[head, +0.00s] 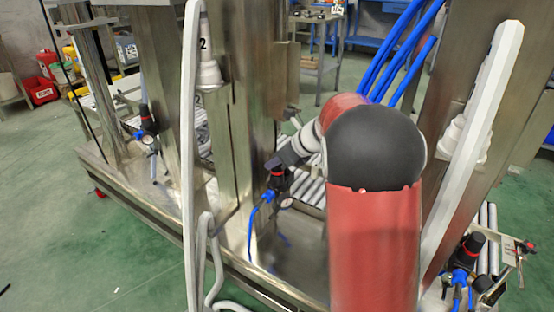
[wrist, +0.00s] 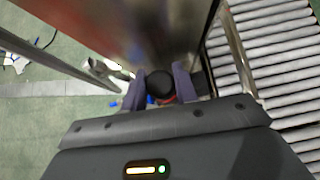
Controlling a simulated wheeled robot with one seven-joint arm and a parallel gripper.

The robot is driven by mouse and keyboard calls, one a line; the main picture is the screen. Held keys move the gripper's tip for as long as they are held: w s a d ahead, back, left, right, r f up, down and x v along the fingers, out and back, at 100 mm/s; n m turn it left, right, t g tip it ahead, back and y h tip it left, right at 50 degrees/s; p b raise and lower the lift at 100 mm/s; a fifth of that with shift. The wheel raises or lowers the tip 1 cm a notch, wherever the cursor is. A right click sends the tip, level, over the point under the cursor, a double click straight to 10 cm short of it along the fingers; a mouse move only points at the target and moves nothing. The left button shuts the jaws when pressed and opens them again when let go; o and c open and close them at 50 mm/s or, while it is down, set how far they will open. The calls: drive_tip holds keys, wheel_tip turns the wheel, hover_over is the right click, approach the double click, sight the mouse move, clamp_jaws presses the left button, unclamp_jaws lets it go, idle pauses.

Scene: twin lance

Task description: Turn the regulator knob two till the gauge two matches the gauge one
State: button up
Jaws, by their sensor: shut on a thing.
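In the head view three regulators show along the steel frame. The middle one has a dark knob (head: 275,166) with a red ring, blue hoses and a small round gauge (head: 287,202). My gripper (head: 279,162) reaches it from the upper right, partly hiding the knob. In the wrist view my gripper (wrist: 161,88) has its fingers on both sides of the black knob (wrist: 160,83), shut on it. The gauge needles are too small to read. A "2" label is on the pipe above.
A third regulator (head: 467,250) with blue hoses stands at the lower right. Steel posts (head: 230,110) and a white pipe (head: 190,150) stand close to my arm. Roller conveyor (wrist: 275,60) runs right of the knob in the wrist view. Green floor is open at the left.

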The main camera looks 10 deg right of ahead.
drive_tip(key=o, duration=0.7)
drive_tip(key=v, duration=0.7)
drive_tip(key=shift+s+r+p, duration=0.25)
drive_tip(key=shift+r+p, duration=0.05)
drive_tip(key=shift+p, duration=0.1)
drive_tip(key=shift+d, duration=0.15)
